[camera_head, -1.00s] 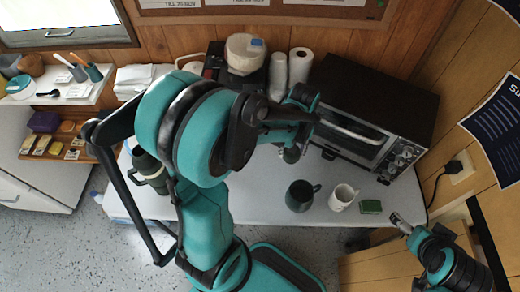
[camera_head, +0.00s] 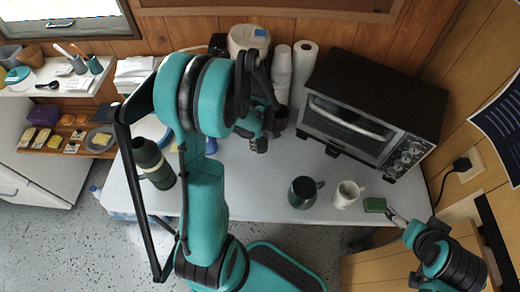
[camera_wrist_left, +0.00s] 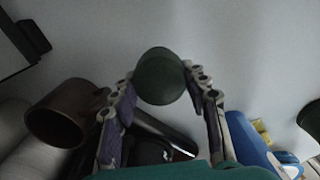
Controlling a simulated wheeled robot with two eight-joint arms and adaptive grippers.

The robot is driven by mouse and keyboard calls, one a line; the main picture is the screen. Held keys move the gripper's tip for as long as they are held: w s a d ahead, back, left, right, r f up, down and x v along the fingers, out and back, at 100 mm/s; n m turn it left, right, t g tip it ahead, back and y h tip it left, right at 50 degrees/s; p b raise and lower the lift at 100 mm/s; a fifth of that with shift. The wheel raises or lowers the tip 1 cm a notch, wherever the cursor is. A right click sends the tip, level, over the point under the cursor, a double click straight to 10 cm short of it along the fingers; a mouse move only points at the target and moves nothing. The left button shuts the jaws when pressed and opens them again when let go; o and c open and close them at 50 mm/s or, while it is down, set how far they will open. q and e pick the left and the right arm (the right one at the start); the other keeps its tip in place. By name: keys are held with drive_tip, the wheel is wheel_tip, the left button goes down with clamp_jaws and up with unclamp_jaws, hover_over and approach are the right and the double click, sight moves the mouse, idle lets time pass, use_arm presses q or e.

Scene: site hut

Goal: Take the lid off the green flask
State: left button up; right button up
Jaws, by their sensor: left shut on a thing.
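The green flask (camera_head: 153,164) stands upright on the left part of the white table in the head view, beside my left arm. My left gripper (camera_head: 260,146) is to the right of the flask and apart from it, above the table. In the left wrist view my left gripper (camera_wrist_left: 162,95) is shut on a round dark green lid (camera_wrist_left: 159,76). A dark green edge at the right of that view may be the flask. My right gripper (camera_head: 395,216) is low at the right, close to a green sponge; its jaw opening is unclear.
A black toaster oven (camera_head: 378,85) stands at the back right. A dark mug (camera_head: 303,193), a white mug (camera_head: 346,194) and the green sponge (camera_head: 375,205) are near the front edge. A brown cup (camera_wrist_left: 62,112) is left of my left gripper in the wrist view. The table's middle is clear.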

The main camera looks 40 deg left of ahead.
sight(260, 148)
use_arm(q)
drive_tip(key=shift+w+a+f, duration=0.25)
drive_tip(key=shift+f, duration=0.2)
drive_tip(key=shift+f+b, duration=1.05)
drive_tip(key=shift+f, duration=0.7)
drive_tip(key=shift+f, duration=0.15)
drive_tip(key=o, duration=1.3)
